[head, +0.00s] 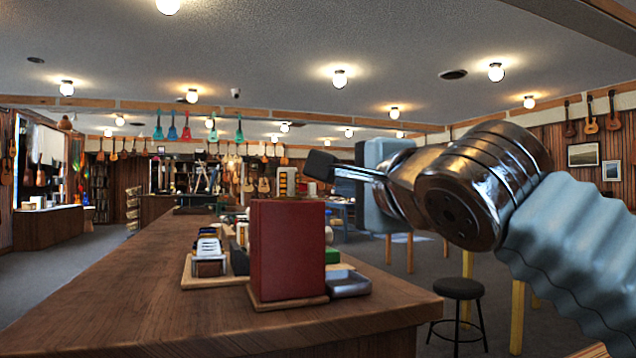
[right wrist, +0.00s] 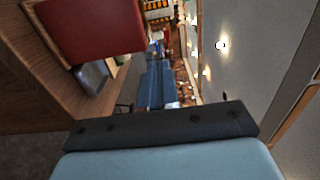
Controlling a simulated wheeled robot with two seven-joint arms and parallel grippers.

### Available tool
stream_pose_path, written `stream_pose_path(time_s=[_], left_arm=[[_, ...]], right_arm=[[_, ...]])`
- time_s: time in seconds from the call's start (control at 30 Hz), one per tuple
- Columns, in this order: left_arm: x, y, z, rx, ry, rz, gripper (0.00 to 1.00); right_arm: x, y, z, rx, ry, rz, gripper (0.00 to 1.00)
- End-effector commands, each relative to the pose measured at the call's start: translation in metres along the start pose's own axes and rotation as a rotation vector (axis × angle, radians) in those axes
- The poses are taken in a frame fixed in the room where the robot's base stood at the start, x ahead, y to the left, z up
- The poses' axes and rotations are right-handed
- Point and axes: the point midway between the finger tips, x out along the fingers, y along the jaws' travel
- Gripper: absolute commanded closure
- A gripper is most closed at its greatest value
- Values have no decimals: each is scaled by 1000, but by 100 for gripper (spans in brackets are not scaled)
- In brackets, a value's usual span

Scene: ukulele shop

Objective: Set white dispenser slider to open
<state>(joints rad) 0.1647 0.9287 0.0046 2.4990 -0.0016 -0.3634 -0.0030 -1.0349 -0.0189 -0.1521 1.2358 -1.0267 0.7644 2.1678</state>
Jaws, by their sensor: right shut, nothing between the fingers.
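My right gripper (head: 322,166) is shut and empty, with dark fingertips pointing left. In the head view it is above and to the right of a red box-like block (head: 287,250) and appears apart from it. A small white slotted object (head: 208,248) stands on a wooden board to the left of the red block. I cannot tell whether it is the white dispenser, and I can make out no slider. In the right wrist view, the dark finger part (right wrist: 165,124) spans the lower middle with nothing held. My left gripper is not in view.
The wooden counter (head: 150,290) runs away from me, with its near left part clear. A grey metal tray (head: 347,284) sits right of the red block; it also shows in the right wrist view (right wrist: 91,78). A dark stool (head: 459,290) stands on the floor at right.

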Motion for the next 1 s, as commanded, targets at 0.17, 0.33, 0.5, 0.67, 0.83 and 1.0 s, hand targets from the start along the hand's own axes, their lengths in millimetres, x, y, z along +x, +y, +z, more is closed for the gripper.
stream_pose_path(time_s=[0.17, 0.33, 0.5, 0.67, 0.83, 1.0], left_arm=[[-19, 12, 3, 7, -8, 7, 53], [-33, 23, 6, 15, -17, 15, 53], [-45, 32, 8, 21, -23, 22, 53], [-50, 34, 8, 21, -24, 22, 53], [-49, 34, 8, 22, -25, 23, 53], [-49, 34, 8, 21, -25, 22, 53]], right_arm=[[40, -5, 1, -3, 1, 4, 100], [75, -4, 0, -3, 2, 4, 100], [100, -4, 0, -3, 1, 3, 100], [111, -1, 0, -2, 0, 1, 100], [114, 0, 0, -1, 0, 1, 100], [114, 0, 0, -1, 0, 1, 100]])
